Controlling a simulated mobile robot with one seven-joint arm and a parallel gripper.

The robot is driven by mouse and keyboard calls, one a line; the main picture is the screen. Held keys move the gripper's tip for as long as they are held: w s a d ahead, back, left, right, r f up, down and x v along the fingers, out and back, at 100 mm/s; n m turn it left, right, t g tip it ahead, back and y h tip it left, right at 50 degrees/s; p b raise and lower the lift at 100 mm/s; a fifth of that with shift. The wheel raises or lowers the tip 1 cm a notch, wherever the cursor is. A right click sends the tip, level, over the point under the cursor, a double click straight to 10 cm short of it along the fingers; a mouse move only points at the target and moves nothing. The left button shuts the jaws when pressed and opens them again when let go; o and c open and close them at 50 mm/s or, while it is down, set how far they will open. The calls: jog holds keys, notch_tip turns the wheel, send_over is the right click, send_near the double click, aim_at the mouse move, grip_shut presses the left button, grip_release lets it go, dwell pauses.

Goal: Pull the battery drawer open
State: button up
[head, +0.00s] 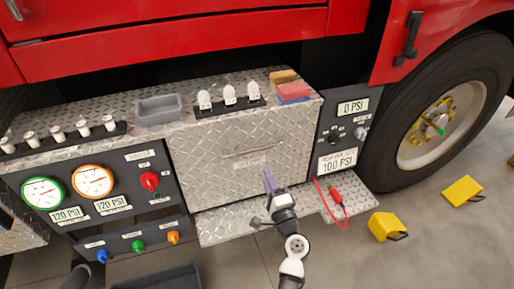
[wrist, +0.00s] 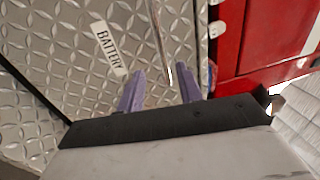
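The battery drawer (head: 215,165) has a diamond-plate front and looks shut. Its small label (head: 250,162) is faint in the head view but reads BATTERY in the wrist view (wrist: 110,48). A thin bar handle (head: 255,151) runs across the front above the label; in the wrist view the bar (wrist: 158,35) comes down toward the fingers. My gripper (head: 270,180) is in front of the drawer's lower right part. Its purple fingers are apart in the wrist view (wrist: 160,80), with the bar's near end appearing between them. I cannot tell whether they touch it.
A diamond-plate step (head: 225,223) juts out below the drawer. A red cable (head: 334,200) hangs at the right. A grey bin (head: 160,109), white fittings (head: 229,94) and colored blocks (head: 292,91) sit on top. Yellow chocks (head: 386,226) lie on the floor near the wheel (head: 440,115).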

aim_at(256, 149)
jog(key=p+x, duration=0.3)
jog(key=x, duration=0.9)
grip_shut()
